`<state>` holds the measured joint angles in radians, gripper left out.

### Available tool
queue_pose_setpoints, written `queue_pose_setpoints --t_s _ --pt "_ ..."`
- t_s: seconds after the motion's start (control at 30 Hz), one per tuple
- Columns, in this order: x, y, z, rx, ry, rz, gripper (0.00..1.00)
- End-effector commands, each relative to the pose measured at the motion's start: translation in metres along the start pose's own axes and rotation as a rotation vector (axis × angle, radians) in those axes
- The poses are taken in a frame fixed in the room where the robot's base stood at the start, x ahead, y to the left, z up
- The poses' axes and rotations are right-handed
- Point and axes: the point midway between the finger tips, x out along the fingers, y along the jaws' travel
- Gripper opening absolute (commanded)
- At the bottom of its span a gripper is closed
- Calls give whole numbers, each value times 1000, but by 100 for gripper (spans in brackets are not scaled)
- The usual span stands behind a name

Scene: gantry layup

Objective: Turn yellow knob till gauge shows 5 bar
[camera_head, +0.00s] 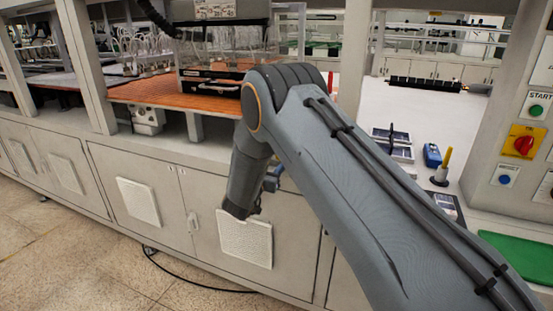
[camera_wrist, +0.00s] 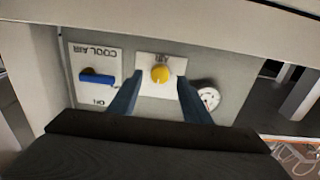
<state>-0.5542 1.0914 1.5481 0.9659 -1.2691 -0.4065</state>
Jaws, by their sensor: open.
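The yellow knob (camera_wrist: 160,74) is round and sits on a white plate on a grey panel in the wrist view. My gripper (camera_wrist: 157,82) is open, with one blue finger on each side of the knob in the picture. I cannot tell whether the fingers reach level with it, and I see no contact. The round white gauge (camera_wrist: 209,98) is right of the knob, partly hidden by the right finger. Its needle and reading are too small to make out. In the head view, my arm covers the area, and I cannot make out the knob or gauge.
A blue lever (camera_wrist: 97,78) on a white "COOL AIR" plate is left of the knob. A pale ledge (camera_wrist: 215,18) crosses the top of the wrist view. In the head view, white cabinets (camera_head: 112,185) line the bench; a red rotary switch (camera_head: 523,145) is at right.

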Motion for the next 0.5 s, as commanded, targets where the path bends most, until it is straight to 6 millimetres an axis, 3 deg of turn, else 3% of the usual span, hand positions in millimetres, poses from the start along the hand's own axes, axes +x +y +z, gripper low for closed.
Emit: queue_pose_setpoints --t_s 0.2,0.5 --pt "22 0 0 -1 -1 0 44" --pt "26 0 0 -1 -1 -1 44"
